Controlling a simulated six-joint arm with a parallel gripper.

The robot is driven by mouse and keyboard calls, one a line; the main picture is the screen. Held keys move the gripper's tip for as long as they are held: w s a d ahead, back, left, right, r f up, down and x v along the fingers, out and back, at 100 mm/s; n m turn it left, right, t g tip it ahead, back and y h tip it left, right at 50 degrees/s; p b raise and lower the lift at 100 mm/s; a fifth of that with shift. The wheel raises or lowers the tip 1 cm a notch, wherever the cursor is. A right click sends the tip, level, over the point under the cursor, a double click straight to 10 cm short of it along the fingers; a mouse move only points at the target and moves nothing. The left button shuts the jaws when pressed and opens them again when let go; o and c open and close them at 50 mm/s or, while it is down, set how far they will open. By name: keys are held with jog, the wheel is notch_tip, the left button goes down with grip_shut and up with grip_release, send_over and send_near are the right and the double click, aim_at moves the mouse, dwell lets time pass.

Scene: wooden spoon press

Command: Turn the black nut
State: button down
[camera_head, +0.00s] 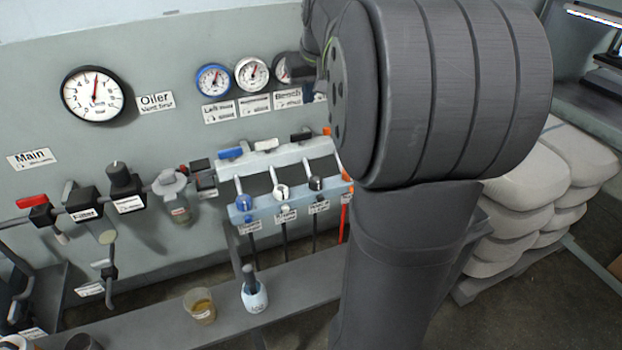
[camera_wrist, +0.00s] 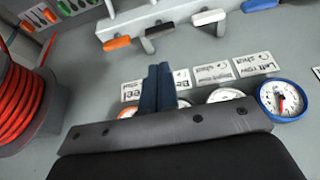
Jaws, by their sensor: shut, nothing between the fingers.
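A small black round knob (camera_head: 316,183) sits at the right of a row with a white knob (camera_head: 281,192) and a blue knob (camera_head: 245,202) on the pale manifold. A larger black knob (camera_head: 120,175) tops the regulator at left. I cannot tell which of these is the black nut. My gripper (camera_wrist: 158,70) shows in the wrist view with its two dark blue fingers together and empty, in front of the wall labels. It is apart from the manifold.
Coloured levers, including a black lever (camera_wrist: 159,30), line the manifold's far edge. A blue-rimmed gauge (camera_wrist: 283,100) and other gauges are on the wall. An orange hose reel (camera_wrist: 15,105) is at left in the wrist view. A cup (camera_head: 200,306) and bottle (camera_head: 254,297) stand on the bench.

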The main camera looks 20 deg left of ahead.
aim_at(314, 178)
jog(key=c, duration=2.1)
grip_release()
jog(key=o, duration=0.3)
jog(key=shift+f, duration=0.1)
jog(key=o, duration=0.4)
jog(key=shift+s+d+f+n+g+h, duration=0.15)
jog(key=shift+s+f+n+g+h, duration=0.15)
jog(key=shift+n+g, duration=0.15)
jog(key=shift+c, duration=0.2)
jog(key=o, duration=0.4)
jog(key=n, duration=0.1)
jog(key=s+d+f+n+g+h, duration=0.1)
jog(key=n, duration=0.1)
jog(key=f+n+g+h, duration=0.1)
jog(key=shift+s+d+f, duration=0.2)
jog(key=shift+s+d, duration=0.15)
jog(key=shift+n+g+h, duration=0.25)
jog(key=shift+n+h, duration=0.05)
jog(key=shift+n, duration=0.35)
jog(key=f, duration=1.7)
jog(key=shift+s+d+f, duration=0.3)
jog(key=shift+f, duration=0.1)
jog(key=c, duration=1)
